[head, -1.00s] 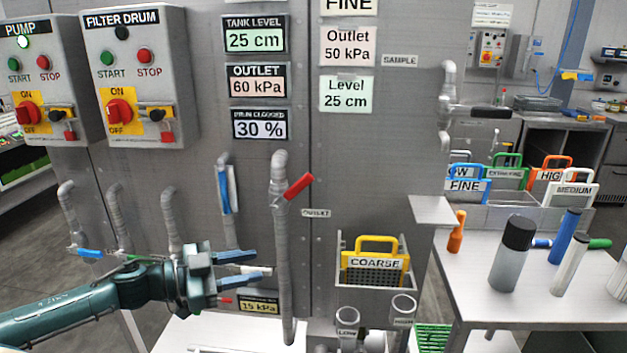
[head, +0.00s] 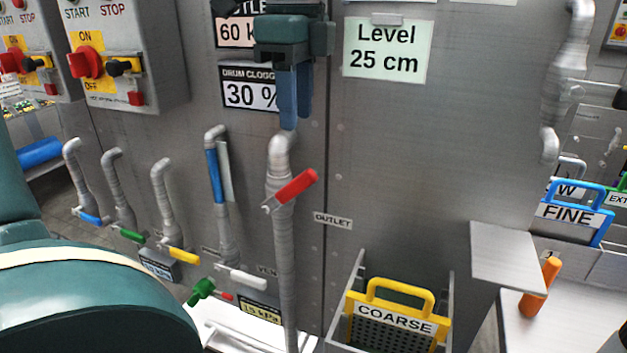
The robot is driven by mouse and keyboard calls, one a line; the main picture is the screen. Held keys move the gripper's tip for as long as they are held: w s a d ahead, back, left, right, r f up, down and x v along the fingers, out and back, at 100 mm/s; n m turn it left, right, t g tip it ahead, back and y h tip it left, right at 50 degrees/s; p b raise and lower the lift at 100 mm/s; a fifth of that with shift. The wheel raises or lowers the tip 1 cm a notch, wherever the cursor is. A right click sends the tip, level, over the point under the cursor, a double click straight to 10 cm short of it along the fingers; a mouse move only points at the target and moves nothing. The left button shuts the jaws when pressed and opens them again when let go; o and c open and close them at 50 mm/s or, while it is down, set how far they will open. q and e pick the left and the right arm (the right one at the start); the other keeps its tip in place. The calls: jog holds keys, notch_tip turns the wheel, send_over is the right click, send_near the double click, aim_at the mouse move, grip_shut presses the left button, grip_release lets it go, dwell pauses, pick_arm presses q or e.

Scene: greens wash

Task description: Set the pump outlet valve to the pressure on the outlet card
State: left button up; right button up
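The outlet pipe (head: 285,250) rises in front of the grey panel beside the OUTLET label (head: 333,219). Its red valve handle (head: 294,188) slants up to the right. My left gripper (head: 295,125) points down just above the pipe's bent top, with its blue fingers over the panel. The fingers nearly overlap from here, so their gap is unclear, and I see no contact with the handle. My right gripper is not in view.
A drum clogging display (head: 249,90) reads 30 %. Pipes with blue, green, yellow and white handles stand left. A COARSE basket (head: 397,318) sits in a holder at lower right. A metal shelf (head: 517,258) juts out further right.

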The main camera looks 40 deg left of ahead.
aim_at(298, 194)
pick_arm(q)
notch_tip(298, 194, down, 13)
jog(key=shift+s+r+b, duration=0.1)
jog(key=shift+b, duration=0.2)
jog(key=shift+c, duration=0.5)
grip_shut()
